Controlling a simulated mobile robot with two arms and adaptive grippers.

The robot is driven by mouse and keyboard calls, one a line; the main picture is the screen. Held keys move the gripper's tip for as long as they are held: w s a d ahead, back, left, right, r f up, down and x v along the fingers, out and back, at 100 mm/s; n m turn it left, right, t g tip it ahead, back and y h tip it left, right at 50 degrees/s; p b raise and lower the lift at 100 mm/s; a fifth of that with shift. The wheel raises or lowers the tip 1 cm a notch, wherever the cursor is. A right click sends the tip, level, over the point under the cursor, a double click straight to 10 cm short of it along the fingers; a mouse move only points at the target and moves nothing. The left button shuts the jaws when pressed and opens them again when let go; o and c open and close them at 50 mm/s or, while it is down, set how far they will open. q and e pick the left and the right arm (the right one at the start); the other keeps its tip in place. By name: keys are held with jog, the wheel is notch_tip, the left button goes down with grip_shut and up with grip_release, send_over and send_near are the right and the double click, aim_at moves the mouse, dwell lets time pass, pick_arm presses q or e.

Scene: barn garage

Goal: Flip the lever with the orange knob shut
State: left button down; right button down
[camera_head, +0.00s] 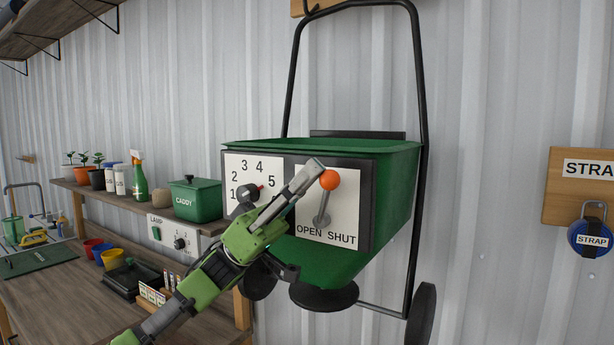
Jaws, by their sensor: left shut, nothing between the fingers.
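The lever's orange knob (330,180) tops a short grey lever arm (323,207) on a white plate of the green spreader. The arm stands nearly upright with a slight lean to the right. The printed words OPEN and SHUT (342,238) are below its foot, OPEN at left and SHUT at right. My left gripper (316,167) is shut and empty. Its tips are just left of and slightly above the knob; I cannot tell whether they touch it. My left arm hides part of the plate. My right gripper is not in view.
A dial (247,193) with numbers is on the plate left of the lever, close behind my arm. The green hopper (398,190) and black handle frame (421,130) are to the right. A bench (60,295) with pots and trays is at left.

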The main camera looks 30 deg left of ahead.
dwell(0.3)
pick_arm(q)
jog(key=v, duration=1.2)
dwell(0.3)
